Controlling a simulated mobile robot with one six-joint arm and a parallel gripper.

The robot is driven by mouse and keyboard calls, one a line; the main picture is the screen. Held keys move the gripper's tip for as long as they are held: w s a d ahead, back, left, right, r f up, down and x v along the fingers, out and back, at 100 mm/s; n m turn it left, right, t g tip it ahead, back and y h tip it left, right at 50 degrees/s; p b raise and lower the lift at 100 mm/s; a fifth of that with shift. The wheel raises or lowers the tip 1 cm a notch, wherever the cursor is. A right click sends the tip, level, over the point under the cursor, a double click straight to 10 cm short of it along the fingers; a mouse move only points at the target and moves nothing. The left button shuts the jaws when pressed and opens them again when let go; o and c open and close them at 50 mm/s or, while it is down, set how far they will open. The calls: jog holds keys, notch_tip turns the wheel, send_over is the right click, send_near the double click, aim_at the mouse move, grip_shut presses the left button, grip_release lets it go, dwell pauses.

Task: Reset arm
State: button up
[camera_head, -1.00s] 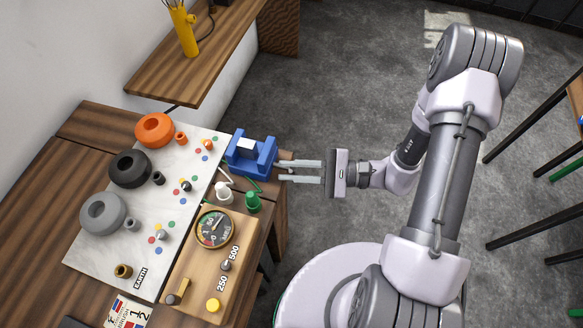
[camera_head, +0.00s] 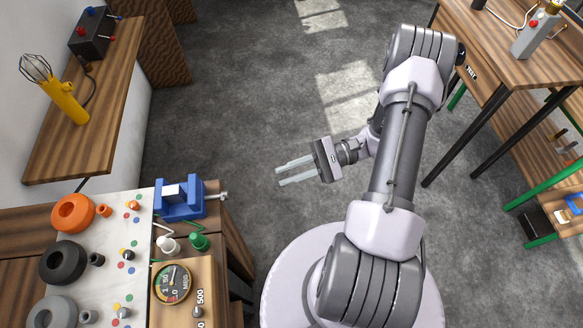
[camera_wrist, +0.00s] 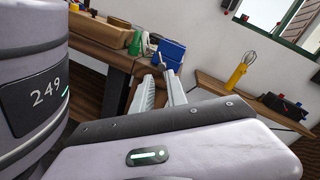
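My gripper (camera_head: 279,176) is open and empty, with a clear gap between its two pale fingers. In the head view it hangs over the grey floor, to the right of the bench and apart from it, with its fingers pointing left. In the wrist view my gripper (camera_wrist: 159,76) points toward the bench with the blue vise (camera_wrist: 170,53), and nothing is between the fingers. My arm is bent and reaches up and out from my round base.
The bench at left holds the blue vise (camera_head: 180,208), a white panel with orange (camera_head: 72,213), black (camera_head: 62,262) and grey rings, and a round gauge (camera_head: 172,284). A shelf bears a yellow lamp (camera_head: 66,103). A wooden table (camera_head: 510,62) stands right. Floor between is clear.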

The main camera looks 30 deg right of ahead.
jog(key=shift+s+d, duration=0.1)
jog(key=shift+d, duration=0.3)
